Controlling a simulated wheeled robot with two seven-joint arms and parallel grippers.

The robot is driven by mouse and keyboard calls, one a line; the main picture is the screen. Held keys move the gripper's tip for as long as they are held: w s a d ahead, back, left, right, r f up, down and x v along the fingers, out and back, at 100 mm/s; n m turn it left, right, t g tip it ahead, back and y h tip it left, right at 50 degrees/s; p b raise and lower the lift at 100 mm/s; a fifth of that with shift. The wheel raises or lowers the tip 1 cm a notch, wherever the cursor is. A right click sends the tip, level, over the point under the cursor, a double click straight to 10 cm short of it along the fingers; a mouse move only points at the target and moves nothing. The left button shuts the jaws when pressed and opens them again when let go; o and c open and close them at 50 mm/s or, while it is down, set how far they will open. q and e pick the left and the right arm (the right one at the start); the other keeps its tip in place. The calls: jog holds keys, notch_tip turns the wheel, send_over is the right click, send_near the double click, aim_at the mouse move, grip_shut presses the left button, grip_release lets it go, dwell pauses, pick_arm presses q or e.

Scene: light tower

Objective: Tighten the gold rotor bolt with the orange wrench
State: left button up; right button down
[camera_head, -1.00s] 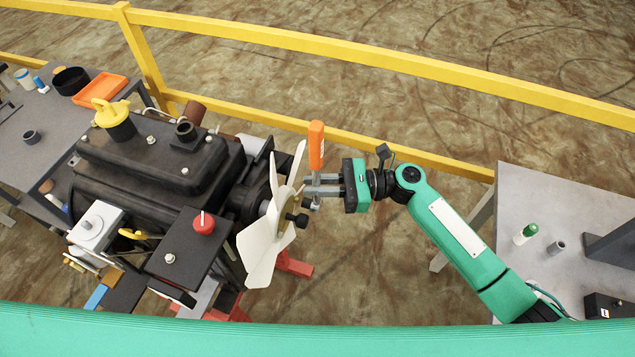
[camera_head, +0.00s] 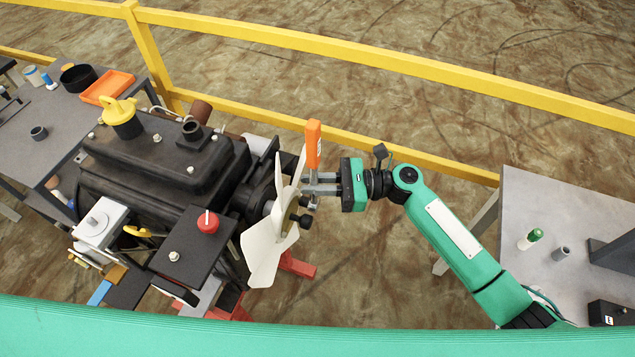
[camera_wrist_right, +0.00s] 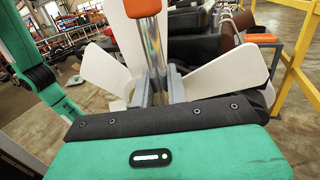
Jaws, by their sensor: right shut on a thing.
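The orange wrench (camera_head: 313,145) stands upright in my right gripper (camera_head: 318,184), its orange handle above the fingers and its metal part below. In the right wrist view my gripper (camera_wrist_right: 157,90) is shut on the bare metal shaft (camera_wrist_right: 154,50) of the wrench. The wrench is just right of the white fan rotor (camera_head: 268,240) on the black engine (camera_head: 155,160). A dark bolt-like knob (camera_head: 305,221) shows at the rotor's hub, close to the wrench's lower end. I cannot make out a gold bolt or whether the wrench is around it. My left gripper is not in view.
A yellow rail (camera_head: 400,62) runs behind the engine. A grey table (camera_head: 560,210) stands at right with a green-topped bottle (camera_head: 530,238) and a small grey cup (camera_head: 561,253). Another table at left bears an orange tray (camera_head: 108,87).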

jog(key=shift+r, duration=0.1)
jog(key=c, duration=2)
grip_release()
jog(key=shift+c, duration=0.2)
grip_shut()
jog(key=shift+w, duration=0.1)
jog(key=shift+w+m, duration=0.3)
jog(key=shift+m, duration=0.2)
jog(key=shift+w+y, duration=0.1)
jog(key=shift+y, duration=0.2)
